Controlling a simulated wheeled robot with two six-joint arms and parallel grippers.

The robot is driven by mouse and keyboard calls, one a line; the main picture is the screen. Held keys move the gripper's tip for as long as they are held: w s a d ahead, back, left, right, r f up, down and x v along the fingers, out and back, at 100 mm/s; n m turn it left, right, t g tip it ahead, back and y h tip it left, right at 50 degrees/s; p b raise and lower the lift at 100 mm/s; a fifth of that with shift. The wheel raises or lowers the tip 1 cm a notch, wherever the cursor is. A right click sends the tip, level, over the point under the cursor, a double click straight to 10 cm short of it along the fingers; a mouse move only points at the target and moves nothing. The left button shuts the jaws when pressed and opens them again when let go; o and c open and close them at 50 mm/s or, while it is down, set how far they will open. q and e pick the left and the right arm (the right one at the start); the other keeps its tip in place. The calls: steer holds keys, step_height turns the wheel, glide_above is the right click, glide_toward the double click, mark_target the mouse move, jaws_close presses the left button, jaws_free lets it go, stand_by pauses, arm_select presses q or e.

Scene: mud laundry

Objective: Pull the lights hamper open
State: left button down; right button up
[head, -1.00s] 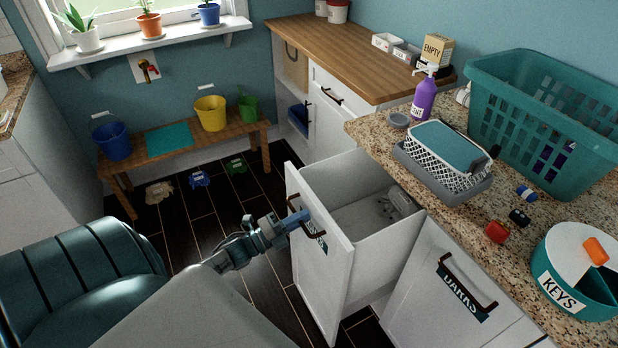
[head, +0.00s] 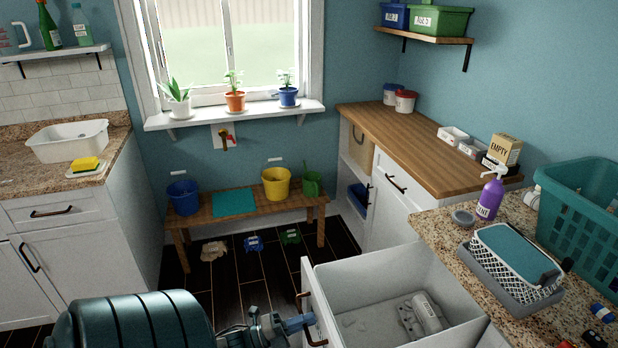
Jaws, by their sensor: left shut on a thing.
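The lights hamper (head: 395,275) is a white pull-out drawer under the granite counter, and it stands well out from the cabinet. Its inside shows a grey floor and a grey-white item (head: 423,314) with a label. Its front panel (head: 318,301) faces left, with a dark bar handle (head: 306,318) near the bottom of the view. My left gripper (head: 303,322) is at that handle, shut on it. The front's label is mostly hidden at this angle. My right gripper is not in view.
The granite counter (head: 452,230) holds a white basket (head: 524,292), a purple bottle (head: 491,194) and a teal laundry basket (head: 582,210). A wooden bench (head: 245,223) with buckets stands under the window. Dark floor (head: 236,277) is free left of the hamper.

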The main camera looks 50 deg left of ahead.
arm_select(q)
steer(key=shift+f, duration=0.1)
steer(key=c, duration=1.6)
jaws_free()
steer(key=shift+o, duration=0.2)
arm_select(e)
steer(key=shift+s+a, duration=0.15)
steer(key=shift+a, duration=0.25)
